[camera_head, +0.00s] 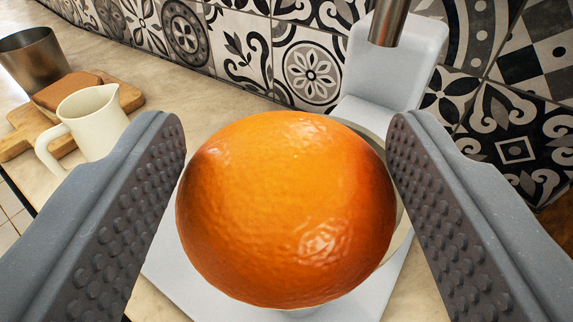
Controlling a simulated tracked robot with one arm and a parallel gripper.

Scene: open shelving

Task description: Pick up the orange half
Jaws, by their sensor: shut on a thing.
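The orange half (287,208) shows its rounded, dimpled peel and fills the middle of the view. Its cut face is hidden. My gripper (287,190) has one grey, studded finger on each side of the orange half and is shut on it. Behind and below the orange half is a pale grey appliance (390,75) with a flat base and an upright back. A round rim of it shows just behind the fruit's right side. I cannot tell whether the orange half touches the appliance.
A cream jug (92,122) stands on the counter at left, beside a wooden board (22,140) with a brown block (66,90) on it. A metal cup (33,58) is at far left. A patterned tile wall (240,45) runs behind. Bare counter (215,95) lies between jug and wall.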

